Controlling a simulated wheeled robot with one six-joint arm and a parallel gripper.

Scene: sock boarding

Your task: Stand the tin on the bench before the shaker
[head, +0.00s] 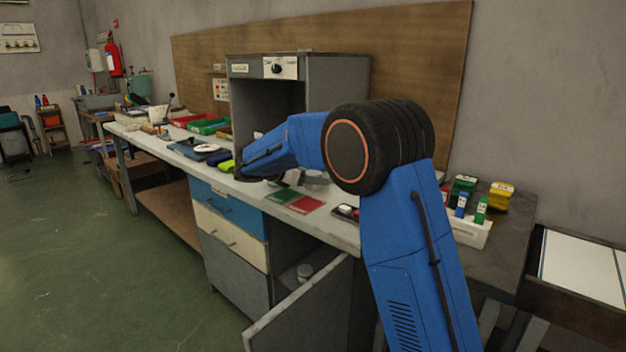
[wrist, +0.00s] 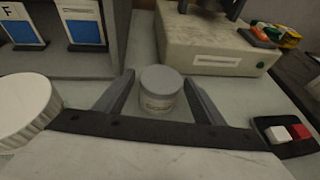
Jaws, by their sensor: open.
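A small round tin (wrist: 160,90) with a grey lid and a pale label stands upright on the pale bench top (wrist: 143,45) in the wrist view. My gripper (wrist: 158,92) is open, with one dark finger on each side of the tin. I cannot tell whether either finger touches it. Behind the tin is a beige box-shaped unit (wrist: 207,52) with a white label, which may be the shaker. In the head view my blue arm hides the tin and most of my gripper.
A black tray (wrist: 262,124) with a white and a red block lies right of my gripper. A white ribbed round thing (wrist: 25,108) is close at left. Green (head: 280,195) and red (head: 306,204) cards lie near the bench's front edge. A cupboard door (head: 300,310) hangs open below.

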